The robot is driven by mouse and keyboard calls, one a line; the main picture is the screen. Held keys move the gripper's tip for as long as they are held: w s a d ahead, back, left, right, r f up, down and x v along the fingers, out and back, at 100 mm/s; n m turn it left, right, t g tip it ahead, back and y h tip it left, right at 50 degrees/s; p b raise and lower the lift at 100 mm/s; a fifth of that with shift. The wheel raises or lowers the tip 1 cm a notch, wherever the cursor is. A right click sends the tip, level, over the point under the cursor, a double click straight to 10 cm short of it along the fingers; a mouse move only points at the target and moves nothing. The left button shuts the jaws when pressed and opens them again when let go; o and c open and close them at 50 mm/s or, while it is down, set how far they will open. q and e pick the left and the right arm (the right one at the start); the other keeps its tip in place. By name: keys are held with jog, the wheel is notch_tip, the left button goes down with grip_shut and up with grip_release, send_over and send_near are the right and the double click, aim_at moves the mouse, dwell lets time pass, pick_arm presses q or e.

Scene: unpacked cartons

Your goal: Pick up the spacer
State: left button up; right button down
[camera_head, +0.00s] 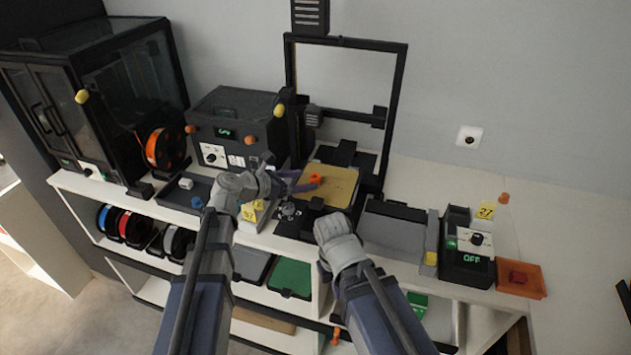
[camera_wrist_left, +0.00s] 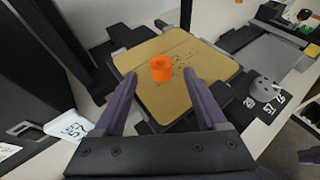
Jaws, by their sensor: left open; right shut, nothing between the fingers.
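The spacer is a small orange ring-shaped piece (camera_head: 315,179) on the tan print bed (camera_head: 338,186) of the open-frame printer. It also shows in the left wrist view (camera_wrist_left: 161,69), with its round opening facing up. My left gripper (camera_head: 303,181) is open and reaches over the left side of the bed. In the left wrist view its purple fingers (camera_wrist_left: 155,78) appear on either side of the spacer, which looks just past the fingertips. I cannot tell the height gap. My right gripper (camera_head: 330,223) is lower, in front of the printer, shut and empty; its fingertips are mostly hidden.
The printer's black frame (camera_head: 401,110) rises around the bed. A dark control box (camera_head: 235,125) stands left, beside a black enclosure (camera_head: 100,95) with an orange spool. At right are a grey tray (camera_head: 392,235), a box reading OFF (camera_head: 466,258) and an orange tray (camera_head: 533,283).

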aim_at(313, 177)
pick_arm(q)
jog(key=x, duration=0.1)
jog(key=b+x, duration=0.1)
jog(key=x, duration=0.3)
jog(key=shift+w+d+r, duration=0.1)
jog(key=shift+d+r, duration=0.1)
jog(key=shift+r, duration=0.1)
grip_shut()
dwell(0.3)
